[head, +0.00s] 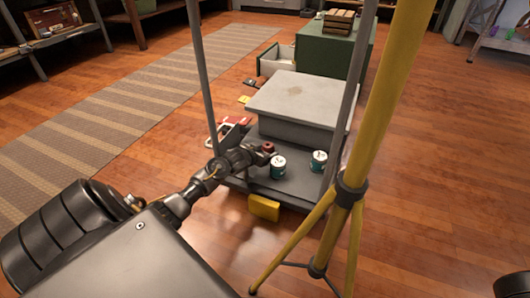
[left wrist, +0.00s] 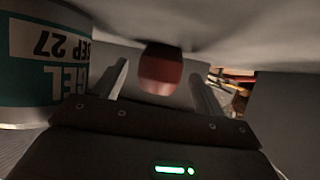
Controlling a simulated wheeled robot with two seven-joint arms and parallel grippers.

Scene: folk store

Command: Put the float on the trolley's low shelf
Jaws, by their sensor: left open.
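A small red rounded thing, which looks like the float (head: 268,147), is at the trolley's dark low shelf (head: 297,186), beside a white-and-teal can (head: 277,167). My left gripper (head: 262,153) reaches in low over the shelf, its jaws open. In the left wrist view the float (left wrist: 160,70) shows between the two spread fingers of the left gripper (left wrist: 161,90), with gaps at both sides. Whether it touches the shelf is hard to tell. My right gripper is not in view.
A second can (head: 318,162) and a big pale grey box (head: 300,98) stand on the shelf. A yellow block (head: 264,208) is at its front edge. Grey trolley posts (head: 203,70) and a yellow tripod (head: 382,105) flank the space. Open floor lies right.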

